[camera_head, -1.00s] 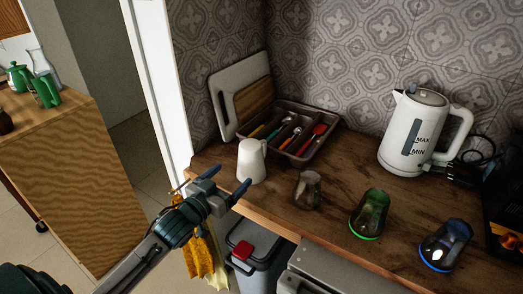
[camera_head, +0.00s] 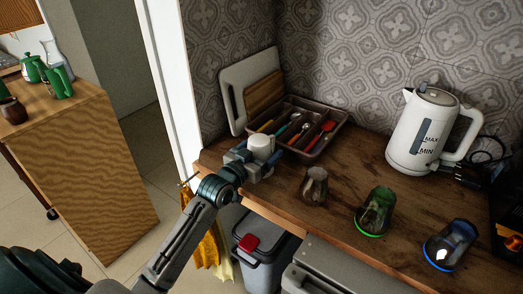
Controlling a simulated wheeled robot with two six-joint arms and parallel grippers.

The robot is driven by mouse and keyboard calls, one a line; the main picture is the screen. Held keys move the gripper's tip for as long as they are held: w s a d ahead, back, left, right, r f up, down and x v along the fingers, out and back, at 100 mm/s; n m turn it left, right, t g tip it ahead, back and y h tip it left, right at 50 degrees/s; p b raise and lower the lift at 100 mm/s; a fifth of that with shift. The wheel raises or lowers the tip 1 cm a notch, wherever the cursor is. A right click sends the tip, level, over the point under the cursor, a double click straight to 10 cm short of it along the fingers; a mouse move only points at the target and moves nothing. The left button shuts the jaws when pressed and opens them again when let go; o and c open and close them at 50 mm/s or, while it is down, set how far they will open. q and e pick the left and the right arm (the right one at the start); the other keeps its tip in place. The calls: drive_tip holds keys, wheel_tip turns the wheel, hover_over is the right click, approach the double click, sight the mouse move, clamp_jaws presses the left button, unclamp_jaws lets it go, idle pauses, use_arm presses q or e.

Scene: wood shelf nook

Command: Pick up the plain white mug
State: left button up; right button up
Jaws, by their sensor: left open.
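The plain white mug (camera_head: 261,146) stands on the left part of the wooden counter, in front of the cutlery tray. My left gripper (camera_head: 254,161) is at the mug, with its fingers around the lower part. The jaws are open. The gripper hides the mug's lower body, and I cannot tell whether a finger touches it. My right gripper is not in view.
The brown cutlery tray (camera_head: 338,117) is just behind the mug. A dark glass (camera_head: 314,186), a green-rimmed glass (camera_head: 375,211) and a blue-rimmed glass (camera_head: 450,245) stand to the right. A white kettle (camera_head: 425,130) stands behind them. Cutting boards (camera_head: 250,87) lean on the wall.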

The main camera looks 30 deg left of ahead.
sight(259, 138)
use_arm(q)
drive_tip(key=shift+c, duration=0.2)
drive_tip(key=c, duration=1.3)
drive_tip(key=shift+r, duration=0.1)
drive_tip(key=shift+w+r+p, duration=0.1)
drive_tip(key=shift+r+p, duration=0.7)
drive_tip(key=r+p, duration=0.2)
drive_tip(key=p, duration=0.1)
drive_tip(key=shift+s+a+r, duration=0.2)
drive_tip(key=shift+s, duration=0.15)
drive_tip(key=s+a+p, duration=0.2)
drive_tip(key=s+p, duration=0.2)
drive_tip(key=p, duration=0.2)
drive_tip(key=s+a+p, duration=0.3)
drive_tip(key=s+p, duration=0.1)
drive_tip(key=p, duration=0.2)
drive_tip(key=s+a+r+p, duration=0.1)
drive_tip(key=s+a+p, duration=0.1)
drive_tip(key=s+p, duration=0.3)
drive_tip(key=shift+s+a+p, duration=0.1)
drive_tip(key=shift+a+p, duration=0.2)
drive_tip(key=shift+p, duration=0.1)
